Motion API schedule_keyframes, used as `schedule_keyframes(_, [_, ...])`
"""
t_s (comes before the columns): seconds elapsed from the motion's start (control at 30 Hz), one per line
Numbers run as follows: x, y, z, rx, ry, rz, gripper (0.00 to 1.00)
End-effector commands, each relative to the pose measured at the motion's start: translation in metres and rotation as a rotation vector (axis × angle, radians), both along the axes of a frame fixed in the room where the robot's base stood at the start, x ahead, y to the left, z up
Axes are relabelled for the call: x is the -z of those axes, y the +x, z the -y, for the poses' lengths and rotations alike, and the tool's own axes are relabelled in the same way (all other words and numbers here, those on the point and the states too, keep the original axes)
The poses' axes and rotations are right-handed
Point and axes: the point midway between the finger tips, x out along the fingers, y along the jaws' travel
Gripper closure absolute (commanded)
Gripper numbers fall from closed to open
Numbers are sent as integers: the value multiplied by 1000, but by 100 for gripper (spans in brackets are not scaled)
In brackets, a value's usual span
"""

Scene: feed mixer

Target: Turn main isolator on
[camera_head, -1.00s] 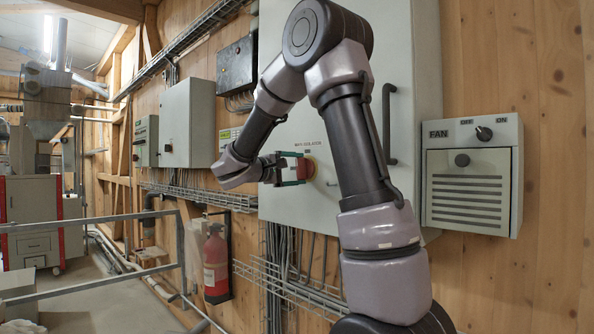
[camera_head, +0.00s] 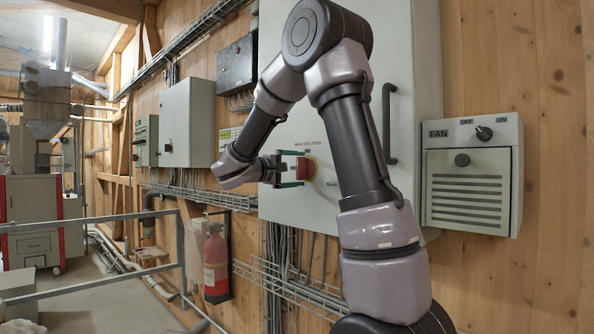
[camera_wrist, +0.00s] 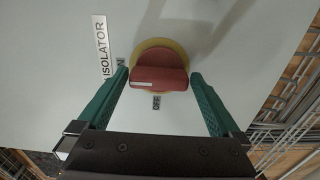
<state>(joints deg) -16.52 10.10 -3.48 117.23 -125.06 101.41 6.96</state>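The main isolator (camera_head: 309,167) is a red rotary knob on a yellow round plate, on the large grey cabinet. In the wrist view its red bar (camera_wrist: 160,78) lies across the picture. The white mark on the bar is at its left end, toward the partly hidden ON label (camera_wrist: 120,62); the OFF label (camera_wrist: 156,102) is below the bar. My gripper (camera_wrist: 160,77) is open, with a green finger beyond each end of the bar and a small gap visible at each side. In the head view my gripper (camera_head: 296,169) is at the knob.
The grey cabinet (camera_head: 415,60) has a dark vertical handle (camera_head: 388,124) right of the knob. A FAN box (camera_head: 471,175) with its own switch is further right. Cable trays (camera_head: 290,285) run below, and a fire extinguisher (camera_head: 216,262) hangs at lower left.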

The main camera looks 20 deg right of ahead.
Motion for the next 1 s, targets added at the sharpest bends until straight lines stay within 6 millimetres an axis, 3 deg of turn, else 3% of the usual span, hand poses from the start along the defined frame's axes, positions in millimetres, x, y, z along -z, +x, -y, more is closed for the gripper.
schedule_keyframes(0.27, [-1,-4,-15,-3,-1,1,0])
schedule_keyframes(0.7, [0,-32,-91,-3,0,0,0])
schedule_keyframes(1.0, [0,-37,-102,0,0,0,0])
